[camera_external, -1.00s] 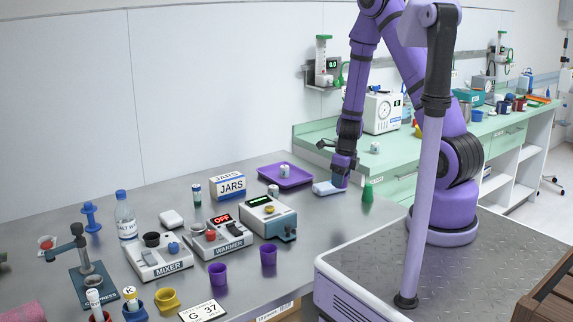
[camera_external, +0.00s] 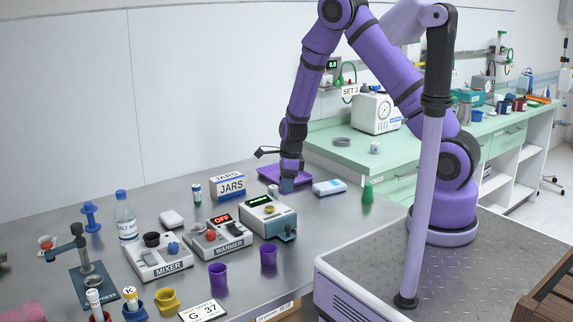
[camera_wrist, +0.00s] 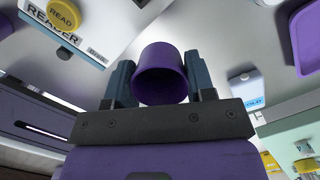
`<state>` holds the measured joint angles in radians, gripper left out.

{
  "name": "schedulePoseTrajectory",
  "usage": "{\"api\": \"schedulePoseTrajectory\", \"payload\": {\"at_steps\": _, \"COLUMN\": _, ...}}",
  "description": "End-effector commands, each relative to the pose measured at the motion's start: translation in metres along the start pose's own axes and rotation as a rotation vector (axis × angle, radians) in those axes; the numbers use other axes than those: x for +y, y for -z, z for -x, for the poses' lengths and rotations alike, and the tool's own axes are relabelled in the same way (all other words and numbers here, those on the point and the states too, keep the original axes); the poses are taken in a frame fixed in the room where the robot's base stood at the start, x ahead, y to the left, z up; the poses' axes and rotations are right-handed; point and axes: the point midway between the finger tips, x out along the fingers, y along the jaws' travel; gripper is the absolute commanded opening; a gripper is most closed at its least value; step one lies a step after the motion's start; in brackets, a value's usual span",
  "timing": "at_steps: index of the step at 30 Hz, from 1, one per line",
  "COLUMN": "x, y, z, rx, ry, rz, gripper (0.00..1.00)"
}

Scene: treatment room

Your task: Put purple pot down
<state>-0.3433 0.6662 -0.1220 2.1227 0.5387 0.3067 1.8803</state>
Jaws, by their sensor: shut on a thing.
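My gripper (camera_external: 288,185) is above the metal table, between the reader device and the purple tray. In the wrist view, its two blue-grey fingers (camera_wrist: 161,88) are shut on a purple pot (camera_wrist: 162,72), one on each side. The held pot cannot be made out in the external view, where the gripper covers it. Two other purple pots stand upright on the table near its front edge, one left (camera_external: 217,274) and one right (camera_external: 268,256).
The reader (camera_external: 266,218) stands just left of the gripper, with the warmer (camera_external: 222,238) and mixer (camera_external: 160,262) beyond. The purple tray (camera_external: 262,174) lies behind. A white-and-blue packet (camera_external: 329,187) lies to the right. Bare metal table (camera_external: 318,222) lies right of the reader.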

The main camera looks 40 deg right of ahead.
Motion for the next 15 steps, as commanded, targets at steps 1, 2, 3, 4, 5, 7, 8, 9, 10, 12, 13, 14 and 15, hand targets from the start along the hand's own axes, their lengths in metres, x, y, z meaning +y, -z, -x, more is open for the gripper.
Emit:
{"api": "schedulePoseTrajectory", "payload": {"at_steps": 1, "x": 0.009, "y": -0.025, "z": -0.004, "rx": -0.002, "ry": -0.008, "rz": 0.08, "gripper": 0.28}}
{"api": "schedulePoseTrajectory", "payload": {"at_steps": 2, "x": 0.014, "y": -0.038, "z": -0.007, "rx": -0.002, "ry": -0.013, "rz": 0.125, "gripper": 0.28}}
{"api": "schedulePoseTrajectory", "payload": {"at_steps": 3, "x": 0.021, "y": -0.055, "z": -0.009, "rx": -0.002, "ry": -0.021, "rz": 0.184, "gripper": 0.28}}
{"api": "schedulePoseTrajectory", "payload": {"at_steps": 4, "x": 0.027, "y": -0.067, "z": -0.011, "rx": -0.002, "ry": -0.026, "rz": 0.23, "gripper": 0.28}}
{"api": "schedulePoseTrajectory", "payload": {"at_steps": 5, "x": 0.033, "y": -0.08, "z": -0.013, "rx": -0.002, "ry": -0.031, "rz": 0.275, "gripper": 0.28}}
{"api": "schedulePoseTrajectory", "payload": {"at_steps": 7, "x": 0.049, "y": -0.108, "z": -0.018, "rx": -0.003, "ry": -0.043, "rz": 0.378, "gripper": 0.28}}
{"api": "schedulePoseTrajectory", "payload": {"at_steps": 8, "x": 0.057, "y": -0.12, "z": -0.02, "rx": -0.003, "ry": -0.049, "rz": 0.421, "gripper": 0.28}}
{"api": "schedulePoseTrajectory", "payload": {"at_steps": 9, "x": 0.067, "y": -0.135, "z": -0.022, "rx": -0.003, "ry": -0.055, "rz": 0.478, "gripper": 0.28}}
{"api": "schedulePoseTrajectory", "payload": {"at_steps": 10, "x": 0.075, "y": -0.146, "z": -0.024, "rx": -0.004, "ry": -0.061, "rz": 0.519, "gripper": 0.28}}
{"api": "schedulePoseTrajectory", "payload": {"at_steps": 12, "x": 0.092, "y": -0.168, "z": -0.027, "rx": -0.004, "ry": -0.071, "rz": 0.608, "gripper": 0.28}}
{"api": "schedulePoseTrajectory", "payload": {"at_steps": 13, "x": 0.1, "y": -0.176, "z": -0.028, "rx": -0.004, "ry": -0.075, "rz": 0.644, "gripper": 0.28}}
{"api": "schedulePoseTrajectory", "payload": {"at_steps": 14, "x": 0.106, "y": -0.184, "z": -0.029, "rx": -0.004, "ry": -0.078, "rz": 0.675, "gripper": 0.28}}
{"api": "schedulePoseTrajectory", "payload": {"at_steps": 15, "x": 0.115, "y": -0.194, "z": -0.03, "rx": -0.004, "ry": -0.083, "rz": 0.715, "gripper": 0.28}}
